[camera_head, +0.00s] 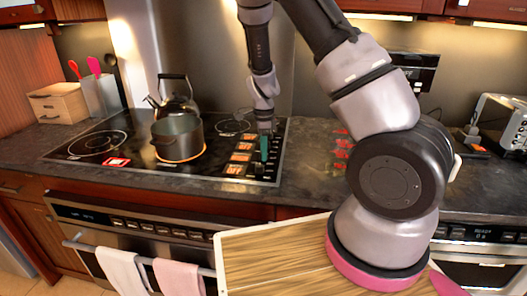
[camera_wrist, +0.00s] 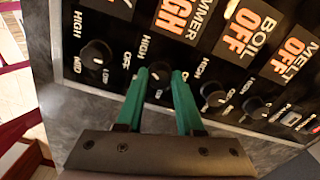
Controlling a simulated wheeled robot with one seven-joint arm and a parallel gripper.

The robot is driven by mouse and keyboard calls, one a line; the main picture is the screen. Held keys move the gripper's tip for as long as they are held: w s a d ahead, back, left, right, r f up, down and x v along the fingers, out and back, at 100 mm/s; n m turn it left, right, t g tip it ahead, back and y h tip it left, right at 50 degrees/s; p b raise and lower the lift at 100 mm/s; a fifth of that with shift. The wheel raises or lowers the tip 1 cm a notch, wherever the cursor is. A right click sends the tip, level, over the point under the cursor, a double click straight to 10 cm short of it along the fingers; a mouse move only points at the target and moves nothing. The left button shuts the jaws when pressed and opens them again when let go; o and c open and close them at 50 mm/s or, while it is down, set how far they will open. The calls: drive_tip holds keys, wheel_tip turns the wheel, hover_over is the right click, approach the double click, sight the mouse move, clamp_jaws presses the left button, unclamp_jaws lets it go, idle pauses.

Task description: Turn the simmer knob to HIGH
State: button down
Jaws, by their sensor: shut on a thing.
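The simmer knob (camera_wrist: 159,76) is a small dark round knob on the black control strip, partly hidden by my fingers. My gripper (camera_wrist: 161,84) has its two green fingers on either side of the knob, shut on it. The simmer display (camera_wrist: 181,16) above it shows HIGH in orange. HIGH, OFF and LOW marks are printed around the knob. In the head view, my gripper (camera_head: 264,152) reaches down to the right part of the cooktop (camera_head: 215,168); the knob is too small to make out there.
Other knobs sit close by: one on the left (camera_wrist: 96,54) and two on the right (camera_wrist: 213,97). The boil display (camera_wrist: 246,36) reads OFF. A dark pot (camera_head: 178,138) and a kettle (camera_head: 175,97) stand on the cooktop, left of my gripper. A toaster (camera_head: 500,122) stands far right.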

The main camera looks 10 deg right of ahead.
idle(0.4)
drive_tip(key=c, duration=0.5)
unclamp_jaws()
drive_tip(key=shift+c, duration=0.2)
wheel_tip(320, 180, up, 11)
drive_tip(key=shift+f, duration=0.1)
drive_tip(key=s+d+r+n+t+y, duration=0.15)
drive_tip(key=s+r+n, duration=0.25)
drive_tip(key=r, duration=0.5)
drive_tip(key=s+d+r+n+t+y, duration=0.1)
drive_tip(key=s+d+r+n+y, duration=0.15)
drive_tip(key=s+r, duration=0.4)
drive_tip(key=s+d+r+n+t+h, duration=0.1)
drive_tip(key=s+r+n+t, duration=0.3)
drive_tip(key=s+r+n, duration=0.5)
drive_tip(key=s+r+h, duration=0.1)
drive_tip(key=s, duration=0.1)
drive_tip(key=shift+s+d+t, duration=0.35)
drive_tip(key=shift+s+d, duration=0.05)
